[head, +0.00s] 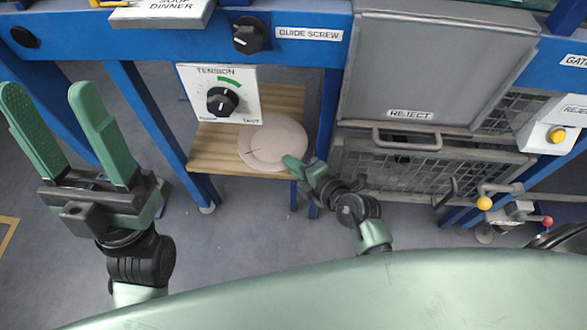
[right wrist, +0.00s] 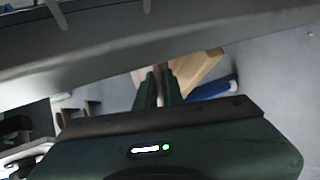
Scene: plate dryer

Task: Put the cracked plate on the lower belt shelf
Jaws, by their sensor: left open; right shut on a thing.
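The pale round plate (head: 273,143) shows in the head view over the slatted wooden shelf (head: 208,150), below the tension dial. A short dark crack line runs in from its left side. My right gripper (head: 292,163) is shut on the plate's near right rim. I cannot tell whether the plate rests on the shelf or hangs just above it. In the right wrist view the right gripper's fingers (right wrist: 161,80) are close together, with a corner of the wooden shelf (right wrist: 203,72) beyond them. My left gripper (head: 60,125) is open and empty at the left, away from the plate.
The tension dial panel (head: 218,95) hangs over the shelf's back part. Blue frame legs (head: 328,110) stand on both sides of the shelf. A grey reject bin (head: 435,75) and a wire mesh basket (head: 420,168) are at the right. The floor in front is clear.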

